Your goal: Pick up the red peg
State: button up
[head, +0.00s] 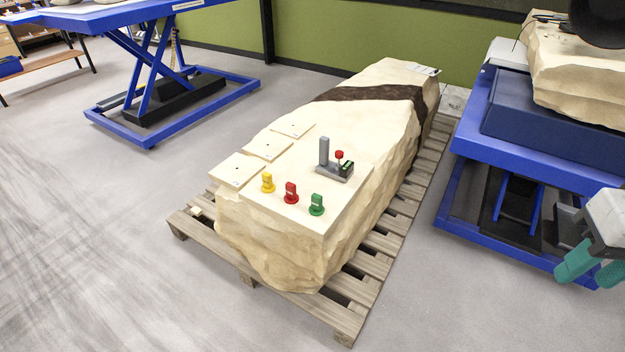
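The red peg (291,193) stands upright on the flat top of a pale stone block (330,220), between a yellow peg (267,183) on its left and a green peg (317,205) on its right. My gripper (588,276) is at the right edge of the head view, far to the right of the pegs. Its two teal fingers look apart, with nothing visible between them. Part of it is cut off by the picture edge.
A grey fixture with a red knob (339,155) stands behind the pegs. Three square plates (237,169) lie left of them. The block rests on a wooden pallet (300,304). A blue lift table (475,146) holding a rock stands right. Grey floor is clear at front left.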

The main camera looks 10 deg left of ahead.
aim_at(291, 197)
jog(key=u, duration=0.35)
jog(key=i, duration=0.95)
jog(key=u, duration=0.75)
